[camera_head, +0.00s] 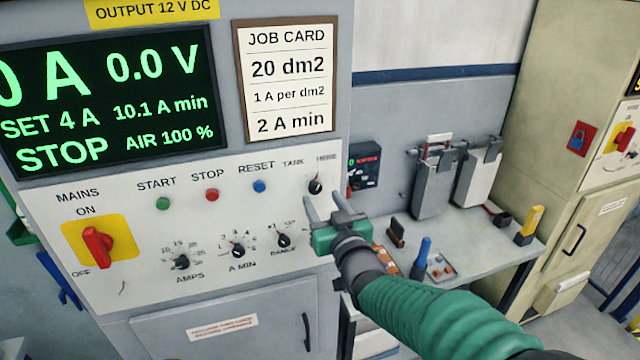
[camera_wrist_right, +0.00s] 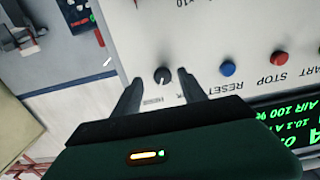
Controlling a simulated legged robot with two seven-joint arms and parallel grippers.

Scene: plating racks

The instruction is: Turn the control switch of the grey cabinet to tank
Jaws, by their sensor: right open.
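The grey cabinet (camera_head: 235,292) carries a white control panel at the left of the head view. The control switch (camera_head: 316,186), a small black knob, sits at the panel's upper right under the labels TANK and HERE. Its pointer looks turned toward HERE, though the mark is small. My right gripper (camera_head: 327,208) is open just below and in front of the knob. In the right wrist view the knob (camera_wrist_right: 162,76) shows between the two open fingers (camera_wrist_right: 158,90), apart from both. The left gripper is in neither view.
Beside the switch are blue RESET (camera_head: 259,186), red STOP (camera_head: 212,195) and green START (camera_head: 163,203) buttons. Three dials (camera_head: 238,251) lie below, and a red mains switch (camera_head: 98,245) at left. A bench (camera_head: 470,250) with tanks stands right, then a beige cabinet (camera_head: 545,150).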

